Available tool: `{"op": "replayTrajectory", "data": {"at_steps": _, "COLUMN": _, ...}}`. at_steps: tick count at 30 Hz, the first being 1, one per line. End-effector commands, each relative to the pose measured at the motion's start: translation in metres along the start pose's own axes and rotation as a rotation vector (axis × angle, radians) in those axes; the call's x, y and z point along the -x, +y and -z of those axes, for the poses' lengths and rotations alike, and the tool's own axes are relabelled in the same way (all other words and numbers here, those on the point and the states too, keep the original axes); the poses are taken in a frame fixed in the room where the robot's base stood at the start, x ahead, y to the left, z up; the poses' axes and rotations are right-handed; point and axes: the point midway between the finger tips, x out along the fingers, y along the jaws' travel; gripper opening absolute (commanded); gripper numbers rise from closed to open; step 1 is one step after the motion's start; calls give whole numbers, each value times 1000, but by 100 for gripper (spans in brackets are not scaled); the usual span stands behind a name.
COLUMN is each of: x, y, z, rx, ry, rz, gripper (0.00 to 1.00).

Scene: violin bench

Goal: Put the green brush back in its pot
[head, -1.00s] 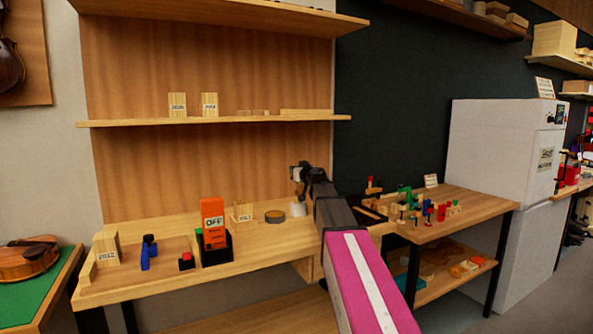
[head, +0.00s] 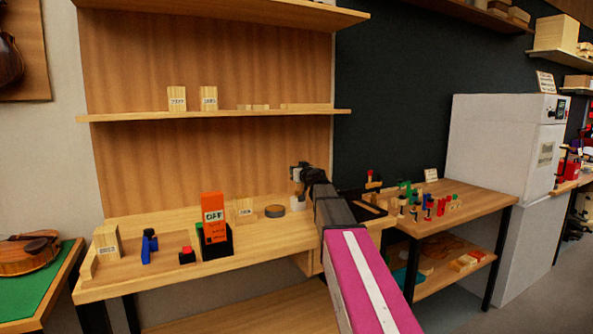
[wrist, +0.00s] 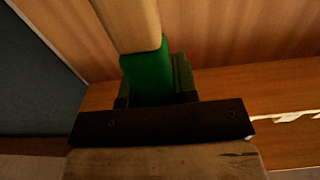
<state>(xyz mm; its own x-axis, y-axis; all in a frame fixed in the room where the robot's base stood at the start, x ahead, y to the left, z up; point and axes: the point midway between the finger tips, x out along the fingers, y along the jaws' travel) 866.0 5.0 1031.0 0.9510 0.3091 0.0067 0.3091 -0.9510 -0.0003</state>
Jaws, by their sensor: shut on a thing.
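In the wrist view the green brush (wrist: 146,72) stands between the dark fingers of my gripper (wrist: 152,88), which is shut on its green part. A pale wooden part of the brush runs up out of the top of the view. In the head view my gripper (head: 300,173) is above the right end of the bench, and the brush cannot be made out there. A small white thing (head: 297,203) shows just below the gripper; I cannot tell whether it is the pot. The brush's lower end is hidden.
The bench (head: 150,275) carries a black box (head: 217,246) with an orange packet (head: 214,217), a blue tool (head: 149,246) and a dark round tin (head: 275,211). A shelf (head: 220,116) runs above. A table with small coloured pieces (head: 470,205) stands at right.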

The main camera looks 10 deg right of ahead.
Motion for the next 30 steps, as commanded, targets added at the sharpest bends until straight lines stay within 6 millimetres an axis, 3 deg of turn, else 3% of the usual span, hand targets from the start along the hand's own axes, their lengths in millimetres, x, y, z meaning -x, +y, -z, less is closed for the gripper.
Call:
{"op": "replayTrajectory", "data": {"at_steps": 29, "x": 0, "y": 0, "z": -25, "rx": 0, "ry": 0, "rz": 0, "gripper": 0}}
{"op": "replayTrajectory", "data": {"at_steps": 30, "x": 0, "y": 0, "z": -25, "rx": 1, "ry": 0, "rz": 0, "gripper": 33}}
